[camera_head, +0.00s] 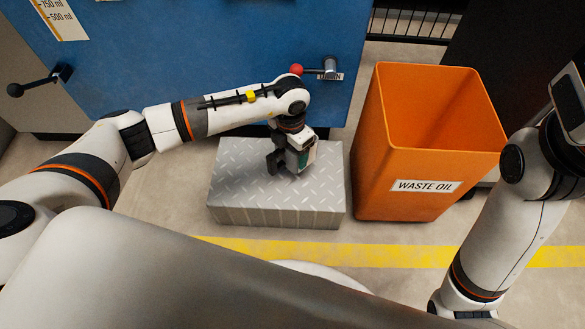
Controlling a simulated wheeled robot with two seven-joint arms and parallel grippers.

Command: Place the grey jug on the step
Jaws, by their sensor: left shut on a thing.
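The step (235,185) is a low grey block with a diamond-plate top, standing on the floor in front of the blue cabinet. My left gripper (289,164) points down over the back right part of the step's top. It is shut on the grey jug, which is mostly hidden by the gripper and hard to make out. I cannot tell whether the jug touches the step. My right arm comes down at the right edge, and its gripper is out of view.
An orange waste oil bin (395,180), open at the top, stands close to the step's right side. The blue cabinet (220,50) behind has a red-knobbed lever (297,69) near my left wrist. A yellow floor line (400,254) runs in front. The step's left top is clear.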

